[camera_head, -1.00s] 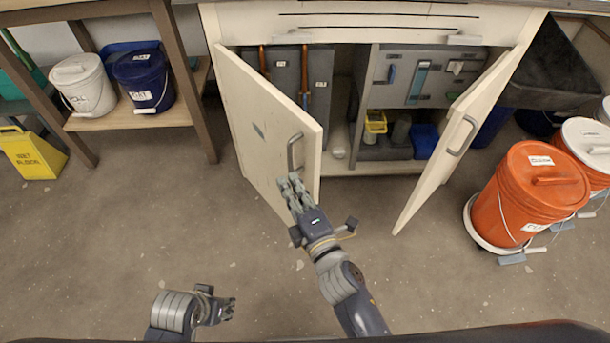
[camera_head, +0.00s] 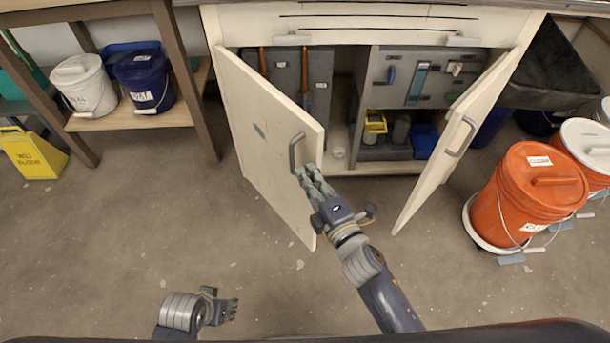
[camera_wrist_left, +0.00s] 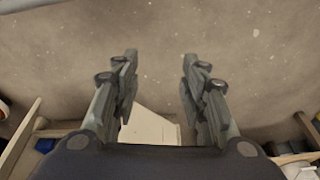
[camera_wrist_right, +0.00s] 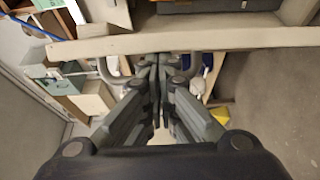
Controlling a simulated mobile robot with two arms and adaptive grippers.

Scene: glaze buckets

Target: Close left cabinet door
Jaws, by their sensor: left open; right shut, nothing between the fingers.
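The left cabinet door (camera_head: 262,135) stands partly open, hinged at its left side, with a curved grey handle (camera_head: 293,150) near its free edge. My right gripper (camera_head: 307,170) is shut and empty, just below the handle and in front of the door's outer face. In the right wrist view, its fingertips (camera_wrist_right: 160,62) are close to the door's pale top edge (camera_wrist_right: 220,40) and the handle. Whether they touch cannot be told. My left gripper (camera_head: 234,308) is open and empty, low over the floor, away from the door; its fingers (camera_wrist_left: 158,65) are spread in the left wrist view.
The right cabinet door (camera_head: 450,145) is also open. Inside the cabinet are a grey tool panel (camera_head: 435,75) and a yellow container (camera_head: 375,124). Orange buckets (camera_head: 525,195) stand at right. A wooden shelf (camera_head: 180,116) with buckets is at left. The floor between is clear.

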